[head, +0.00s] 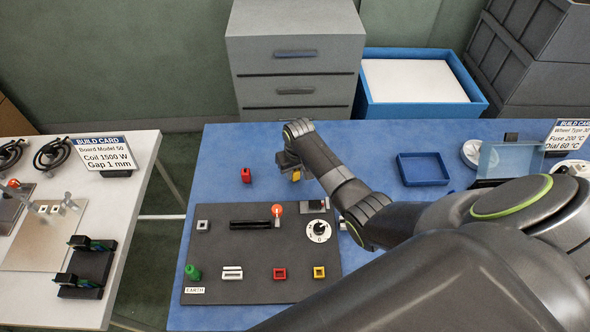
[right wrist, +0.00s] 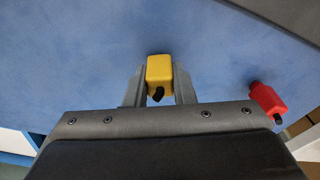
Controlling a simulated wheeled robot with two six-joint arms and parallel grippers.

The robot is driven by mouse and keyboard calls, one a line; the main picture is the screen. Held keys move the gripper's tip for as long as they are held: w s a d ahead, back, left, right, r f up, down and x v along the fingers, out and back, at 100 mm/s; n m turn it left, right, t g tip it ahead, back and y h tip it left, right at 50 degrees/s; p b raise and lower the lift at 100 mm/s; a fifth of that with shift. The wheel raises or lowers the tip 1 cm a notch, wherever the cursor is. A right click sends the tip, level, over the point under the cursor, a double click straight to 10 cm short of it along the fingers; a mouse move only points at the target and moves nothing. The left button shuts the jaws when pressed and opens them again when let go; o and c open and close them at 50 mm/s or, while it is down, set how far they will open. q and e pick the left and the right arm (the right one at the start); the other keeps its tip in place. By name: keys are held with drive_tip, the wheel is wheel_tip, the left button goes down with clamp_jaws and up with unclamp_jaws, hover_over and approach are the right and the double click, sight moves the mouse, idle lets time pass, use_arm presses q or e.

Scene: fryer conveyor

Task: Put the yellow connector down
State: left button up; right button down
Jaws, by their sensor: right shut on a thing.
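The yellow connector (right wrist: 159,72) is a small block with a dark stub, held between the two fingers of my right gripper (right wrist: 160,84) in the right wrist view. In the head view my right gripper (head: 291,168) is over the blue table behind the dark board, and a bit of the yellow connector (head: 296,175) shows beside it. The blue table surface lies below; I cannot tell whether the connector touches it. My left gripper is not in view.
A red connector (head: 246,175) stands left of my right gripper; it also shows in the wrist view (right wrist: 268,100). The dark board (head: 215,250) carries a dial, a red-knobbed lever, and red and yellow sockets. A blue tray (head: 423,169) lies right.

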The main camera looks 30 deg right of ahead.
drive_tip(key=c, duration=1.2)
unclamp_jaws()
drive_tip(key=shift+r, duration=0.95)
wheel_tip(320, 180, up, 11)
drive_tip(key=s, duration=0.1)
drive_tip(key=shift+s, duration=0.2)
